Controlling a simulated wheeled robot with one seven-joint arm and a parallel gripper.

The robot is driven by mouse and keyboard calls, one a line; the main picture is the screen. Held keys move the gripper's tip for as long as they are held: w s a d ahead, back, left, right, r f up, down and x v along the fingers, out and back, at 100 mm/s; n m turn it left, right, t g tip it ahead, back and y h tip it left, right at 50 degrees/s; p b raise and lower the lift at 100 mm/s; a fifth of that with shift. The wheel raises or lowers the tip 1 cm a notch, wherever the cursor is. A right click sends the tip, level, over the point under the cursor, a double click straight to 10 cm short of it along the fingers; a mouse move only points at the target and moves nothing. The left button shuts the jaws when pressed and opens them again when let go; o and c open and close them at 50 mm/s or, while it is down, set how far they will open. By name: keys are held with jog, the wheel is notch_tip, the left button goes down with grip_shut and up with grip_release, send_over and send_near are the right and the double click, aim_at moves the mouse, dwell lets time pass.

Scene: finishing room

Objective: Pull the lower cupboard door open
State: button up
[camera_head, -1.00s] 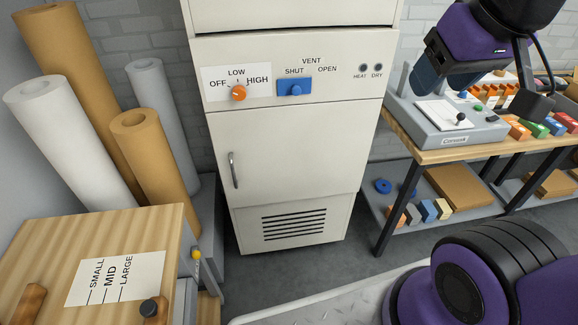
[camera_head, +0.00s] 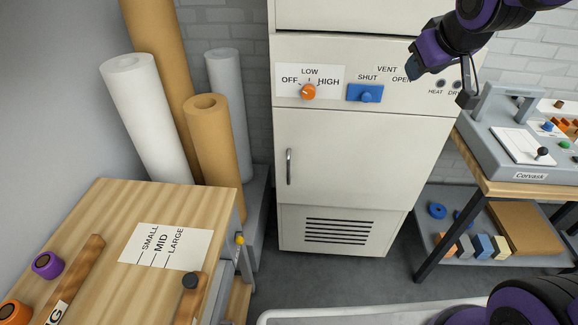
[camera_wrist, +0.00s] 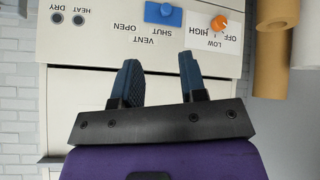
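The lower cupboard door (camera_head: 345,165) is a cream panel on the tall cabinet, below the control strip, and it is shut. Its upright metal handle (camera_head: 289,167) is at the door's left edge. My gripper (camera_head: 413,72) is in front of the right part of the control strip, above and to the right of the handle, well apart from it. The wrist view is upside down and shows my gripper's two blue fingers (camera_wrist: 163,82) spread with nothing between them. The handle does not show in the wrist view.
The control strip carries an orange knob (camera_head: 308,92) and a blue vent slider (camera_head: 365,93). A wooden-topped bench (camera_head: 100,215) stands at lower left, with paper rolls (camera_head: 150,110) behind it. A workbench (camera_head: 520,188) with a grey machine stands at right. Grey floor lies before the cabinet.

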aim_at(289, 166)
jog(key=w+a+f+n+t+y, duration=0.1)
jog(key=w+a+f+n+y, duration=0.15)
jog(key=w+a+f, duration=0.55)
jog(key=w+a+f+n+t+y, duration=0.2)
jog(key=w+a+f+y, duration=0.15)
jog(key=w+f, duration=0.8)
jog(key=s+a+f+m+t+y, duration=0.1)
jog(key=s+a+f+t, duration=0.15)
jog(key=f, duration=0.65)
jog(key=s+a+f+m+t, duration=0.1)
jog(key=s+a+f, duration=0.15)
jog(key=f, duration=0.65)
jog(key=s+a+f+m+t+y, duration=0.15)
jog(key=a+f, duration=0.25)
jog(key=f, duration=0.5)
jog(key=shift+n+h, duration=0.25)
jog(key=shift+n, duration=0.15)
jog(key=x, duration=1)
jog(key=shift+w+r, duration=0.1)
jog(key=shift+w, duration=0.35)
grip_shut()
